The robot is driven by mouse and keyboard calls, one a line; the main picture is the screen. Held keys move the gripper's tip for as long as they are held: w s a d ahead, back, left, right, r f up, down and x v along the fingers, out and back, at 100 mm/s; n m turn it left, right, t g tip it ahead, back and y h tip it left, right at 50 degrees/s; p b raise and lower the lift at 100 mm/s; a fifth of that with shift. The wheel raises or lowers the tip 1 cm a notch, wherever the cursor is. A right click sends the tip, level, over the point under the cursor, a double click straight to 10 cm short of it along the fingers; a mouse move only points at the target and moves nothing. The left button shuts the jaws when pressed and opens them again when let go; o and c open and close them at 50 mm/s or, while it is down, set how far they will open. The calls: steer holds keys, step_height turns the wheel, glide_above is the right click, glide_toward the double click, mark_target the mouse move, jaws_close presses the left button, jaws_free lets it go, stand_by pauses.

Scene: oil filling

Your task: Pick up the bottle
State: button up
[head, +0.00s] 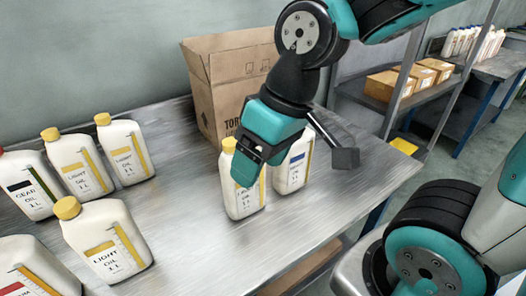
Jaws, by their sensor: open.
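Two white oil bottles with printed labels stand upright close together near the table's right end. The front one (245,203) has a yellow cap and is partly covered by my gripper. The other (293,172) has a blue mark, and its top is hidden behind my arm. My gripper (296,164) is open above the table, one finger over the front bottle and the other right of the blue-marked bottle. I cannot tell whether it touches either. A yellow-capped light oil bottle (107,245) stands at front left.
The metal table (185,225) has free room in its middle. Several more bottles stand at its left, including a gear oil bottle (27,187). An open cardboard box (218,98) stands behind. A shelf with small boxes (390,86) is at right.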

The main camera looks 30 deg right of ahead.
steer(key=w+d+r+m+t+h+p, duration=0.2)
steer(key=w+d+r+m+p, duration=0.25)
steer(key=d, duration=0.35)
steer(key=w+d+r+m+t+h+p, duration=0.1)
steer(key=w+d+r+m+h+p, duration=0.2)
steer(key=w+d, duration=0.4)
steer(key=shift+y, duration=0.3)
steer(key=x, duration=0.3)
steer(key=d+p+x, duration=0.1)
steer(key=x, duration=0.2)
steer(key=d+p+x, duration=0.1)
steer(key=x, duration=0.3)
steer(key=shift+s+d+f, duration=0.1)
steer(key=shift+s+f, duration=0.1)
steer(key=shift+s, duration=0.15)
steer(key=shift+p+x, duration=0.95)
steer(key=shift+x, duration=2.1)
steer(key=shift+d, duration=0.1)
steer(key=shift+w+r, duration=0.1)
jaws_close()
